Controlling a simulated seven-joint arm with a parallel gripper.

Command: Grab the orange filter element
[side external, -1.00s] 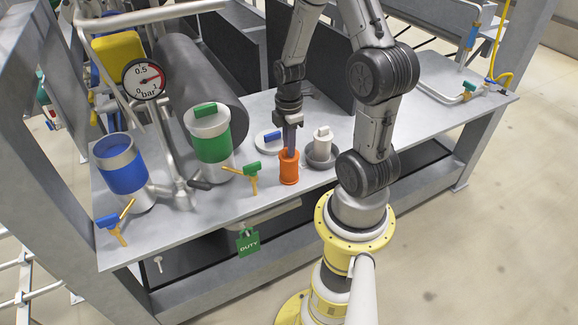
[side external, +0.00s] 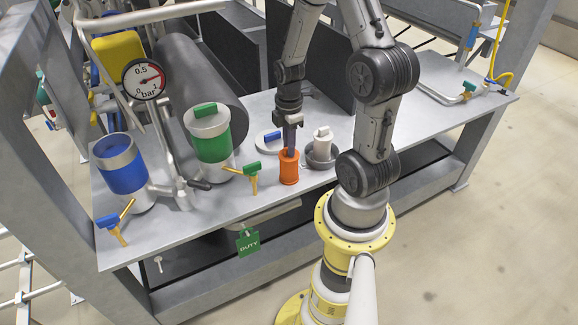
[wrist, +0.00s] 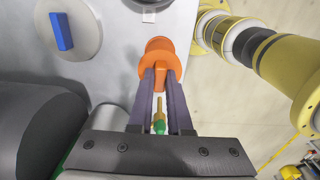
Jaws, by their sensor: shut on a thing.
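The orange filter element (side external: 289,171) stands upright on the grey bench, a spool shape with wider ends. It also shows in the wrist view (wrist: 157,47), at the ends of my two fingers. My gripper (side external: 290,152) points down from above and is shut on the top part of the filter element. In the wrist view my gripper (wrist: 161,78) has its fingers on either side of the orange part between them. I cannot tell whether the element's base touches the bench.
A green-banded canister (side external: 212,145) and a green-handled valve (side external: 251,176) stand left of the filter element. A round lid with a blue handle (side external: 268,142) lies behind. A blue-banded canister (side external: 123,172) stands far left.

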